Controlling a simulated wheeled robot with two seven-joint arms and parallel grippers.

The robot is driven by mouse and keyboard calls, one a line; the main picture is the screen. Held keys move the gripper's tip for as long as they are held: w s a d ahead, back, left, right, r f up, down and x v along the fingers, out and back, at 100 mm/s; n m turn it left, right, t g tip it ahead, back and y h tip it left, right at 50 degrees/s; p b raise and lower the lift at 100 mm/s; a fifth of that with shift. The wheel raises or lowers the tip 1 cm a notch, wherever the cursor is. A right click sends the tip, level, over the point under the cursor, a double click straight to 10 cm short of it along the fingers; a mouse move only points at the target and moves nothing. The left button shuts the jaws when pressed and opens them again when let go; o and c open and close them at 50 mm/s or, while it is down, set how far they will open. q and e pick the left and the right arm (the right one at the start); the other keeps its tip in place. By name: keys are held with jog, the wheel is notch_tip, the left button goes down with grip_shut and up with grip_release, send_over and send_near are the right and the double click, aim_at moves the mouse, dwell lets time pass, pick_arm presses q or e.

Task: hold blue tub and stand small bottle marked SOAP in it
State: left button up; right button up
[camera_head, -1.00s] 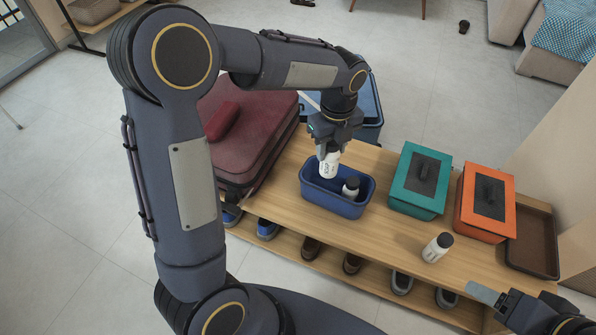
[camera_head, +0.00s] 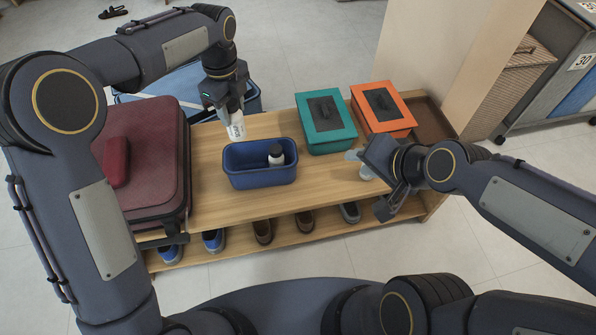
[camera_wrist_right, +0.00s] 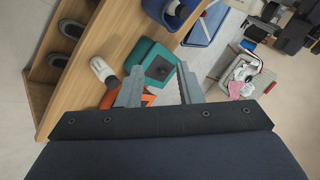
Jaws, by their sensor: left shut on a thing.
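The blue tub (camera_head: 262,176) sits on the wooden bench, with one white bottle with a dark cap (camera_head: 277,154) standing inside it. My left gripper (camera_head: 229,108) is shut on a white bottle (camera_head: 236,127), held above the tub's back left corner; its label is too small to read. My right gripper (camera_head: 360,166) is at the bench's right part, partly covering another white bottle (camera_head: 367,174). In the right wrist view its jaws (camera_wrist_right: 157,82) are open and empty, with that dark-capped bottle (camera_wrist_right: 101,68) beside them. The tub also shows there (camera_wrist_right: 160,14).
A teal box (camera_head: 326,134) and an orange box (camera_head: 390,124) stand behind my right gripper, with a brown tray (camera_head: 433,120) at the end. A dark red suitcase (camera_head: 150,150) lies left of the tub. Shoes (camera_head: 263,231) line the lower shelf.

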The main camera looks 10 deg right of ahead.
aim_at(295, 153)
jog(key=w+a+f+m+t, duration=0.3)
jog(key=w+a+f+m, duration=0.4)
jog(key=w+m, duration=0.5)
jog(key=s+a+f+m+t+h, duration=0.2)
jog(key=a+f+m+t+h, duration=0.15)
jog(key=f+m, duration=1)
jog(key=w+m, duration=0.1)
jog(key=w, duration=0.2)
jog(key=w+m, duration=0.1)
jog(key=w, duration=0.3)
jog(key=w+f+m, duration=0.1)
jog(key=w, duration=0.2)
jog(key=shift+w+g+h, duration=0.25)
